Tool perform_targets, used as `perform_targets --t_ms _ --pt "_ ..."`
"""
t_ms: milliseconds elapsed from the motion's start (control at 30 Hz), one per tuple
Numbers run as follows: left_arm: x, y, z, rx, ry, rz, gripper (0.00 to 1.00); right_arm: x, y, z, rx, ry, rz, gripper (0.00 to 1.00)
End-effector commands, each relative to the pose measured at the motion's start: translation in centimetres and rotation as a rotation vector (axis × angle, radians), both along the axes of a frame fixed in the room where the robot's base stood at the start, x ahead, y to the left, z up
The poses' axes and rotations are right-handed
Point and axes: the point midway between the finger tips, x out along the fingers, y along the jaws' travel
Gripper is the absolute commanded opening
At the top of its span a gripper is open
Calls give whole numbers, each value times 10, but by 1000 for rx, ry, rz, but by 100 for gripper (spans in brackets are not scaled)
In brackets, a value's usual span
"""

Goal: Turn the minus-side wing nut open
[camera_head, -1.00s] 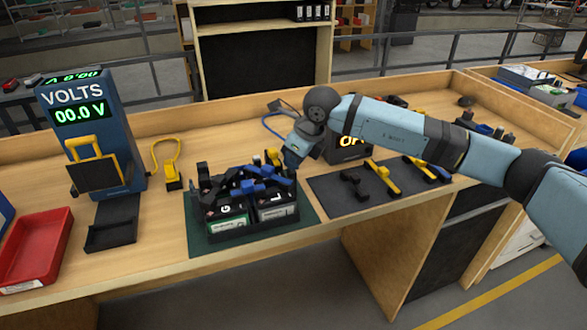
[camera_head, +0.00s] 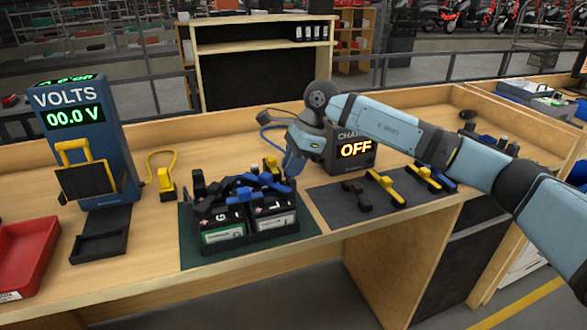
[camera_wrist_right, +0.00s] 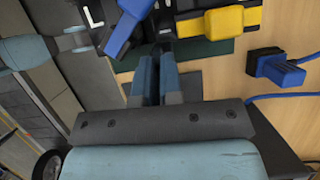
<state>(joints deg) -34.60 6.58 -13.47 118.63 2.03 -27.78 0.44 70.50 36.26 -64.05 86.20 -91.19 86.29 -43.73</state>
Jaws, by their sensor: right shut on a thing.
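Two dark batteries with white and green labels (camera_head: 222,231) stand side by side in a black tray (camera_head: 262,245) on the green mat. Blue and black clamp parts (camera_head: 243,187) lie across their tops, with a yellow piece (camera_head: 271,163) behind. My right gripper (camera_head: 289,174) points down at the right rear of the batteries. In the right wrist view its fingers (camera_wrist_right: 158,62) are close together, shut on a small dark part, apparently the wing nut, which they mostly hide. A blue part (camera_wrist_right: 128,28) and a yellow part (camera_wrist_right: 216,24) lie just beyond the fingertips. My left gripper is not in view.
A blue voltmeter (camera_head: 85,130) reading 00.0 V and a red bin (camera_head: 25,255) stand at left. A blue-ended plug (camera_wrist_right: 276,68) lies nearby.

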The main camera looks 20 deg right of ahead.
Motion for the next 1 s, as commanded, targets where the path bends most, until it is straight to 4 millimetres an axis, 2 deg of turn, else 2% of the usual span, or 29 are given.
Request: perform_targets --t_ms 667,700,800,1000 --pt "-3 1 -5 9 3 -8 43 0 0 1 -1 -1 60 0" --pt "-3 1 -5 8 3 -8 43 0 0 1 -1 -1 60 14" --pt "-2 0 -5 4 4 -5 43 0 0 0 -1 -1 59 33" --pt "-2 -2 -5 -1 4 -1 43 0 0 0 -1 -1 59 33"
